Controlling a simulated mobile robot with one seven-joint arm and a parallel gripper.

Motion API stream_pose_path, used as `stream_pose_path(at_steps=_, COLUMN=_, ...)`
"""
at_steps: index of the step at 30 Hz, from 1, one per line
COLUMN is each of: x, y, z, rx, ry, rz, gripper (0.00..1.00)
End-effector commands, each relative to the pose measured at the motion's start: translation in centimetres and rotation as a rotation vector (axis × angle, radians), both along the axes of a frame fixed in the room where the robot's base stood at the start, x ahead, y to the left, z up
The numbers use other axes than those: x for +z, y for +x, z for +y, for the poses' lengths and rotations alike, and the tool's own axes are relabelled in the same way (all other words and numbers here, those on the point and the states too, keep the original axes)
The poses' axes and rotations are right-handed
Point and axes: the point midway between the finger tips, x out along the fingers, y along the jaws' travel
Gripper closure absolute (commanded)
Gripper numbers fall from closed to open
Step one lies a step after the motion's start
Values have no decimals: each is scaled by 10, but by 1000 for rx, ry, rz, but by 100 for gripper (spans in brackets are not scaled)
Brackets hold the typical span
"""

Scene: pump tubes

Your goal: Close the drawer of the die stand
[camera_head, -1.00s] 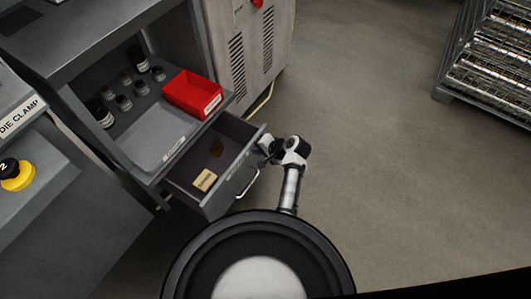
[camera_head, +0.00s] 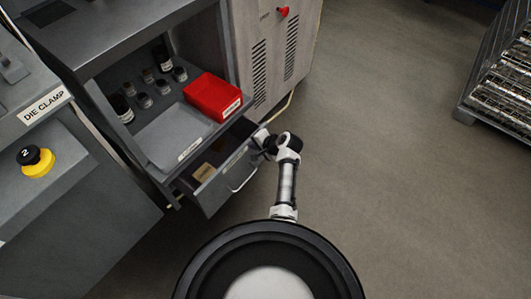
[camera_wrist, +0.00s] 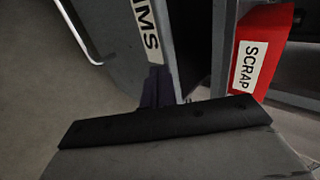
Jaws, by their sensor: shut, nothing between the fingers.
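The die stand (camera_head: 88,52) is a dark grey cabinet with an open shelf. Its drawer (camera_head: 222,182) stands partly open below the shelf, with a silver bar handle (camera_head: 243,178) on its front and a tan block (camera_head: 204,171) inside. My gripper (camera_head: 262,139) is at the right end of the drawer front, near its top edge. In the wrist view the drawer front (camera_wrist: 115,40) fills the upper middle, and the dark fingertips (camera_wrist: 157,88) are together against or very close to it. Whether they touch cannot be told. The gripper is shut and empty.
A red scrap bin (camera_head: 213,97), a grey tray (camera_head: 172,135) and several dark jars (camera_head: 144,100) stand on the shelf. A grey vented cabinet (camera_head: 270,50) is behind. The die clamp bench (camera_head: 60,150) is at left.

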Motion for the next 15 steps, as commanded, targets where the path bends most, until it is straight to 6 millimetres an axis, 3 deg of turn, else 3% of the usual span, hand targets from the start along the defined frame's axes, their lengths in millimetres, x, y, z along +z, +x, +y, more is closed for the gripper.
stream_pose_path(at_steps=6, x=-2, y=28, z=40, rx=5, ry=0, rz=-1, gripper=100)
stream_pose_path(at_steps=15, x=-1, y=51, z=70, rx=1, ry=0, rz=0, gripper=100)
